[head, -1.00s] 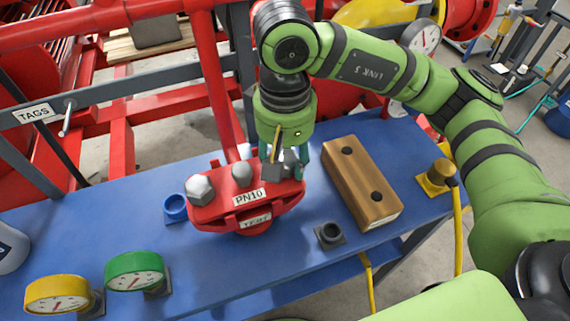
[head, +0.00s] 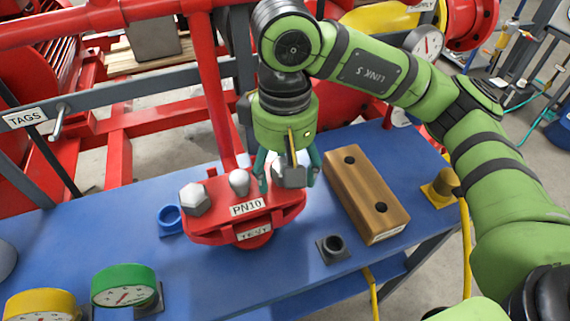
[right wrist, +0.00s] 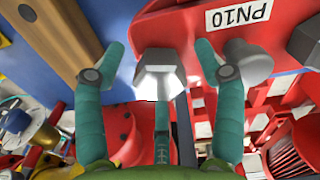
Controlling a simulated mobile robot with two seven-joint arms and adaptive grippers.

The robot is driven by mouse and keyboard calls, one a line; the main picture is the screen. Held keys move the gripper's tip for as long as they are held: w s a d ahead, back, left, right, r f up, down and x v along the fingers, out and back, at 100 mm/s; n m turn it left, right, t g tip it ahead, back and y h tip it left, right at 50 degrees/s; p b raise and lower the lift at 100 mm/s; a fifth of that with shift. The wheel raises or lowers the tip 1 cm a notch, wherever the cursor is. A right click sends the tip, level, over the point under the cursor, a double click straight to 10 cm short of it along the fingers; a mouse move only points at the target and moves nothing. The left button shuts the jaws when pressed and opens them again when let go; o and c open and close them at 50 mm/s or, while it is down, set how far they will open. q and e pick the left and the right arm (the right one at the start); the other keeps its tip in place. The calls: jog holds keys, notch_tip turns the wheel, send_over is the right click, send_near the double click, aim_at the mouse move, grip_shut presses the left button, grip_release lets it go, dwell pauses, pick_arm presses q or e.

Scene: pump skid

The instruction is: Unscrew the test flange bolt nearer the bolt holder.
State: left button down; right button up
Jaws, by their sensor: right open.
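The red test flange (head: 215,222), labelled PN10 and TEST, stands on the blue bench. A grey hex bolt (head: 290,174) is at its right end, nearer the bolt holder (head: 361,190), a wooden block with two dark holes. My right gripper (head: 288,182) is open over this bolt, one finger on each side. In the right wrist view the bolt head (right wrist: 158,76) sits between the spread fingertips (right wrist: 160,50), with visible gaps on both sides. Another hex bolt (head: 195,198) is at the flange's left end, with a rounded grey stud (head: 239,182) between them. My left gripper is not in view.
A blue ring fitting (head: 169,218) is left of the flange. A dark socket (head: 333,247) is in front of the bolt holder. A green gauge (head: 124,285) and a yellow gauge (head: 42,304) stand at front left. A red upright pipe (head: 212,90) rises behind the flange.

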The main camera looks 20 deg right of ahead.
jog(key=shift+r, duration=0.25)
notch_tip(320, 180, up, 12)
jog(key=shift+f, duration=0.2)
dwell(0.5)
